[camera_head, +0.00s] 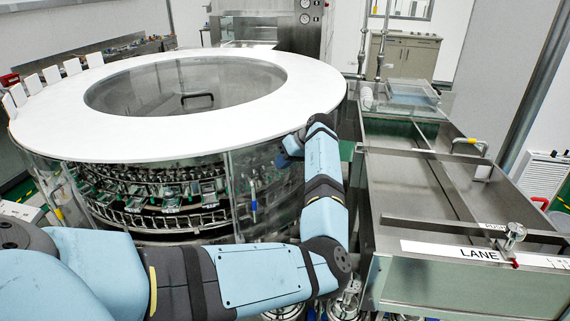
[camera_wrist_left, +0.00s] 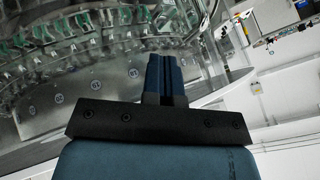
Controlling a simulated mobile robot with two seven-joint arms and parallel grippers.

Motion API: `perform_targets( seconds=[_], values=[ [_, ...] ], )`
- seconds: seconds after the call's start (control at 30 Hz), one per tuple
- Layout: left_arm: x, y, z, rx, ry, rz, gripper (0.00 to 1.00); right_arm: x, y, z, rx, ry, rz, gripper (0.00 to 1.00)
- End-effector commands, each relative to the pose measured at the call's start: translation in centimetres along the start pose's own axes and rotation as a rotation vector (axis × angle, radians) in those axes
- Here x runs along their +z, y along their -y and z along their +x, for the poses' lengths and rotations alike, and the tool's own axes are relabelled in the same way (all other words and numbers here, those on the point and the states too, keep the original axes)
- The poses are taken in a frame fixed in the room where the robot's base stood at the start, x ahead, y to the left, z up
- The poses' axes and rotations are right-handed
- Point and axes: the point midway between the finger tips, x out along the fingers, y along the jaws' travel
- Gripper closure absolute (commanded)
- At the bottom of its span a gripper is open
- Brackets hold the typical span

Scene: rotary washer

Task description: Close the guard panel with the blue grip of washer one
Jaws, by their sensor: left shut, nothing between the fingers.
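The rotary washer (camera_head: 120,139) is a large drum with a white ring top and clear curved panels round its side. A small blue grip (camera_head: 253,196) shows on the clear guard panel (camera_head: 238,215) at the front right of the drum. My left gripper (camera_head: 283,160) is at the drum's right side, above and to the right of the blue grip, partly hidden by my wrist. In the left wrist view its dark blue fingers (camera_wrist_left: 164,76) are shut and empty, in front of clear panelling. I cannot tell how far the panel stands open. My right gripper is out of view.
A steel lane table (camera_head: 395,182) with a "LANE" label (camera_head: 478,254) and a knob (camera_head: 515,234) stands close at the right of my left arm. A narrow gap separates it from the drum. Bottle racks (camera_head: 165,205) show inside the drum.

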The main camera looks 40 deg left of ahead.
Motion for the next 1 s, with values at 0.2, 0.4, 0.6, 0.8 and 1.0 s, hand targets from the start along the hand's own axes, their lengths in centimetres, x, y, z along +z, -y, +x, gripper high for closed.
perform_targets(
  seconds=[0.2,0.4,0.6,0.8,1.0],
  values=[
    [0.3,-0.3,5.5,0.0,0.0,-0.002,1.0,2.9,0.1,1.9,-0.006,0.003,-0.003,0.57],
    [-0.2,2.0,6.8,0.0,0.001,-0.001,1.0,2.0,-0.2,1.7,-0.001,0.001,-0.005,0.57],
    [-0.3,3.5,7.6,0.001,0.001,0.0,1.0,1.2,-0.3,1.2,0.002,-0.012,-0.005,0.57],
    [-0.3,3.8,7.7,0.001,0.0,0.0,1.0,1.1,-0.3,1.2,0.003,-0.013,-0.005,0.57],
    [-0.3,3.7,7.7,0.001,0.0,0.001,1.0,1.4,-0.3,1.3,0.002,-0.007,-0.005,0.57]
  ],
)
